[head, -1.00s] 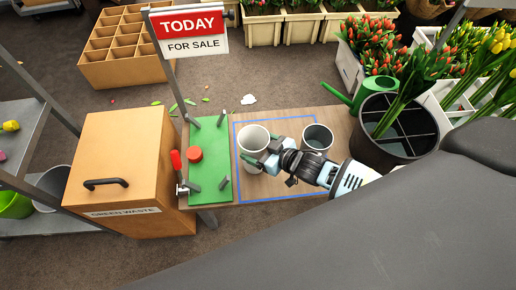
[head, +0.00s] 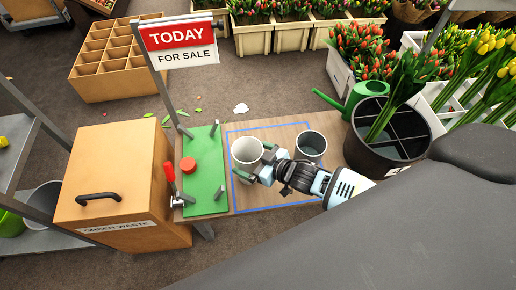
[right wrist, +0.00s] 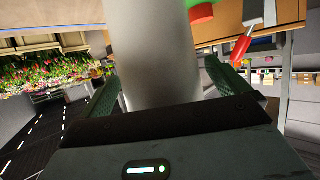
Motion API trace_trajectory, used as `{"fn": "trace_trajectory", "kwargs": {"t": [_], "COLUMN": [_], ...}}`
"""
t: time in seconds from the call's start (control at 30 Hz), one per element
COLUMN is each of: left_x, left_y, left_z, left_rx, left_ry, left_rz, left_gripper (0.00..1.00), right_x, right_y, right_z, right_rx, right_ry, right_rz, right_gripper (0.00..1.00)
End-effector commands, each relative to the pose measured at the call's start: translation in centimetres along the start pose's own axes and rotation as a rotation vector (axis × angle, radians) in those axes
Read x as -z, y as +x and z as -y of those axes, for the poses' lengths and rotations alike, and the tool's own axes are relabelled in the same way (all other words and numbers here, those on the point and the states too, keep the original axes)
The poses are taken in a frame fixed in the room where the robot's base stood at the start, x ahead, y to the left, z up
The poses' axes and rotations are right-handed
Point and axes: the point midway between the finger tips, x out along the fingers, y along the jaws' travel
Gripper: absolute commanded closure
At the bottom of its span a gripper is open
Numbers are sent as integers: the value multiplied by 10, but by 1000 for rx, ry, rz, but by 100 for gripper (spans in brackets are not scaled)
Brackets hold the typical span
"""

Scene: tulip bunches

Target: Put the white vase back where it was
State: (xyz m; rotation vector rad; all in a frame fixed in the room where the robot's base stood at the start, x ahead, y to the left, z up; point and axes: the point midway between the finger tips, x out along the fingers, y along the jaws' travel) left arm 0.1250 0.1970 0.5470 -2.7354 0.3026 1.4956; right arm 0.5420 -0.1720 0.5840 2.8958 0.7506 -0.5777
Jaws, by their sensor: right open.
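The white vase (head: 246,150) stands upright on the wooden bench, inside the blue outline (head: 283,124) near its left side. My right gripper (head: 258,163) is open, with one finger on each side of the vase. In the right wrist view the vase (right wrist: 158,50) rises between the two green fingers (right wrist: 170,85), and gaps show beside it. A second, grey-white vase (head: 311,147) with a dark inside stands to the right within the outline. My left gripper is out of view.
A green board (head: 205,175) with a red button (head: 188,165), upright pegs and a red-handled clamp (head: 170,180) lies left of the vase. A black divided bucket (head: 385,145) holding stems stands right. An orange green-waste box (head: 115,180) is far left.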

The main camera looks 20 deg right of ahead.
Motion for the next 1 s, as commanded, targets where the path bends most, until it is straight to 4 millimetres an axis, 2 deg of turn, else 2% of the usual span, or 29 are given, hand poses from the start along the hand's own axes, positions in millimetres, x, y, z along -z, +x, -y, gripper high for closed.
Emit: {"fn": "trace_trajectory", "kwargs": {"t": [0.17, 0.5, 0.7, 1.0], "left_x": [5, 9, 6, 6], "left_y": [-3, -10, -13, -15], "left_z": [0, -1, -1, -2], "left_rx": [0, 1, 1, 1], "left_ry": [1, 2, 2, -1], "left_rz": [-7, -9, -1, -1], "left_gripper": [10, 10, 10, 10], "right_x": [2, 2, 2, 3], "right_y": [-15, -79, -107, -121], "right_z": [0, 0, 0, 0], "right_rx": [0, 0, -1, 0], "right_ry": [0, -1, -1, -1], "right_rz": [2, 1, 1, 0], "right_gripper": [0, 0, 0, 0]}}
